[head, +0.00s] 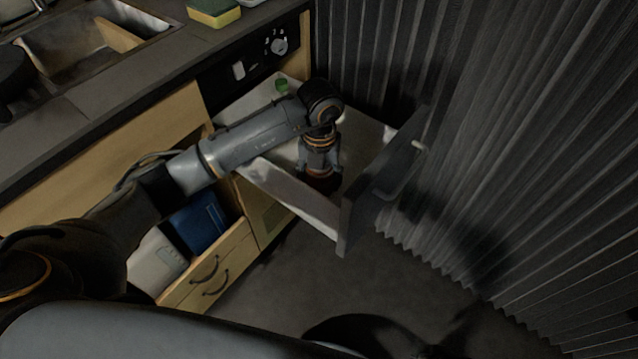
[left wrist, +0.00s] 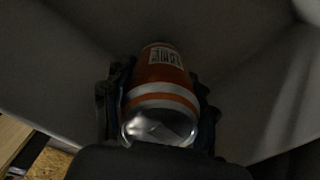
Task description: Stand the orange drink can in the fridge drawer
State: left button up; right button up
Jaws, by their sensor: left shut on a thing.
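The orange drink can (left wrist: 160,78) fills the middle of the left wrist view, with a white band, a barcode and its silver end towards the camera. My left gripper (head: 320,172) is shut on it, one finger on each side. In the head view the gripper points down inside the open fridge drawer (head: 292,199), and the can is mostly hidden under it. The drawer has pale walls and a dark front with a handle. I cannot tell whether the can touches the drawer floor. My right gripper is not in view.
A small green thing (head: 282,85) is at the drawer's back. A lower open drawer (head: 222,262) holds a blue box (head: 200,222) and a pale one. A ribbed dark wall (head: 500,130) stands close to the right. The counter has a sink (head: 85,50) and sponge (head: 213,12).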

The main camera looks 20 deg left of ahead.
pick_arm(q)
notch_tip(320, 180, down, 2)
jog(key=shift+f, duration=0.25)
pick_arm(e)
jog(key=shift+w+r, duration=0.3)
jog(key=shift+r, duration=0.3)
pick_arm(q)
jog(key=o, duration=1.5)
jog(key=shift+f, duration=0.1)
jog(key=shift+c, duration=0.2)
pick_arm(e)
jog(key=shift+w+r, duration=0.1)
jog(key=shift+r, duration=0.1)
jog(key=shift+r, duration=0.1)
pick_arm(q)
jog(key=shift+r, duration=0.5)
notch_tip(320, 180, up, 11)
jog(key=shift+r+p, duration=0.15)
jog(key=shift+p, duration=0.5)
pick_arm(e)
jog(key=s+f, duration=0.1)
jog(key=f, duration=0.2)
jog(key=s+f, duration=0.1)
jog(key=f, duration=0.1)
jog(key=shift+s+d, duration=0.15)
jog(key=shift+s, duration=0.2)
